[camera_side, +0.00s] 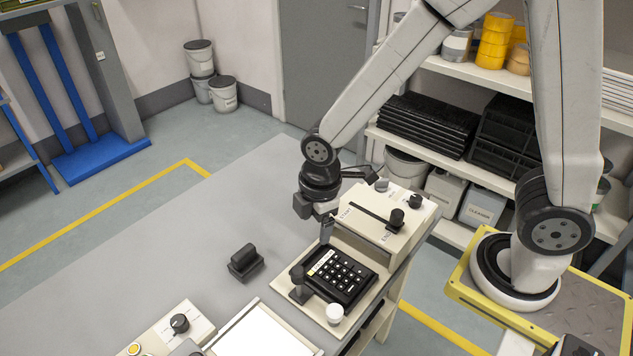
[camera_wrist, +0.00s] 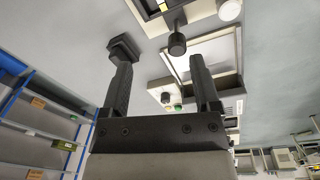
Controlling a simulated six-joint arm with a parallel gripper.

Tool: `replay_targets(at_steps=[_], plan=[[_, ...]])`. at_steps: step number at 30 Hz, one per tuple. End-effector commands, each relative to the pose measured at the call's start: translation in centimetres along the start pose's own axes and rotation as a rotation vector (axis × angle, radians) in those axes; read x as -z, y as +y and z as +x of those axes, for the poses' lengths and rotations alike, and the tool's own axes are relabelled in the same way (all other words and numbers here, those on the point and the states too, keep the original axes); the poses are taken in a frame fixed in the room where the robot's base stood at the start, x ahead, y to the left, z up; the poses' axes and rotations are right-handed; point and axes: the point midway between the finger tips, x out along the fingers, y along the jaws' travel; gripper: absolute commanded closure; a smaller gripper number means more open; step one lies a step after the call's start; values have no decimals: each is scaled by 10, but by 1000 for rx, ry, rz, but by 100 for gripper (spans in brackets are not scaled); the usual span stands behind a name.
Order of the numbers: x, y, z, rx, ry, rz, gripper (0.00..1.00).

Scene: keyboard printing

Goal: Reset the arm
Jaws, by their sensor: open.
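My gripper (camera_side: 326,222) hangs over the table beside the beige slider box (camera_side: 372,230), close to the black keypad (camera_side: 340,276). In the wrist view my gripper (camera_wrist: 160,75) shows its two dark fingers spread wide apart, with nothing between them. A dark block (camera_side: 244,262) stands on the grey table to the left of the keypad; a dark block (camera_wrist: 123,48) also shows near the left finger in the wrist view. A black-knobbed lever (camera_side: 299,282) stands at the keypad's left edge, and a white round button (camera_side: 334,313) is in front of the keypad.
The grey table (camera_side: 200,225) is clear to the left of the dark block. A white panel (camera_side: 262,335) and a knob box (camera_side: 178,328) lie at the front. Shelves with bins (camera_side: 480,205) stand behind the table at right.

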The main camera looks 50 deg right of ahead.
Motion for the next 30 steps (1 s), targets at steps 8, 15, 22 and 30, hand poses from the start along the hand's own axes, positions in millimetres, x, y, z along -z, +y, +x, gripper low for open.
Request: replay_targets(at_steps=[8,15,22,30], plan=[[-47,5,-17,-57,39,525,21],[-82,3,-28,-96,84,952,21],[-101,0,-33,-115,115,1196,21],[-104,-1,-33,-118,121,1244,21]])
